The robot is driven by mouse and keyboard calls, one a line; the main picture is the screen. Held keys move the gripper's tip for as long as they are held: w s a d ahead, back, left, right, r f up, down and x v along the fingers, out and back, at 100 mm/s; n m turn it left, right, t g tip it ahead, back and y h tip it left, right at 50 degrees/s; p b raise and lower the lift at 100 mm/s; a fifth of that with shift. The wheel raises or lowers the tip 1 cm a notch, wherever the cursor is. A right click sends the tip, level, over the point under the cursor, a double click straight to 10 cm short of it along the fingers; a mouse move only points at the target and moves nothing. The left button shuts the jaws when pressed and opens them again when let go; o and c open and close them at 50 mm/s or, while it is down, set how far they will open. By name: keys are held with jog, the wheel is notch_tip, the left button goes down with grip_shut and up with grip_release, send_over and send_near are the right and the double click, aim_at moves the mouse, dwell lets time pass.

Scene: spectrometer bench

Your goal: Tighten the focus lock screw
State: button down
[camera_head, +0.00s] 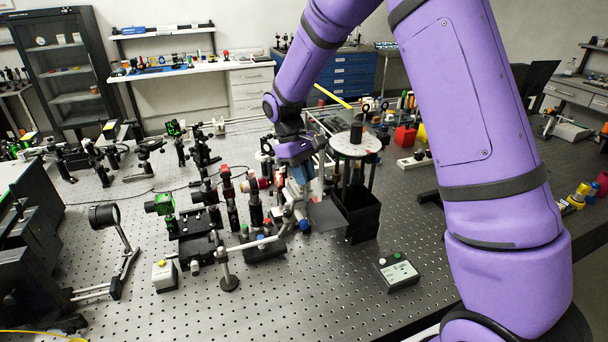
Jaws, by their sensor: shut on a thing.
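My gripper (299,180) points down at the optical assembly in the middle of the bench, just left of a round-topped stand. It is shut on a small part there, but the fingertips and what they hold are too small and covered to make out. The focus lock screw cannot be told apart at this size. Next to the gripper on the left stand several dark post-mounted optics, among them a mount with a red ring (250,186).
The round white-topped stand (355,145) with a black box below is close on the right. A green-faced camera (160,204) stands at left. A small control box (396,273) lies in front on the perforated bench (290,305), whose front middle is mostly clear.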

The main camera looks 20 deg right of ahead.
jog(key=shift+m, duration=0.4)
jog(key=c, duration=1.1)
grip_release()
jog(key=shift+w+r, duration=0.1)
jog(key=shift+r, duration=0.05)
jog(key=v, duration=1)
jog(key=shift+w+d+r, duration=0.1)
jog(key=shift+w+r, duration=0.05)
jog(key=shift+r, duration=0.15)
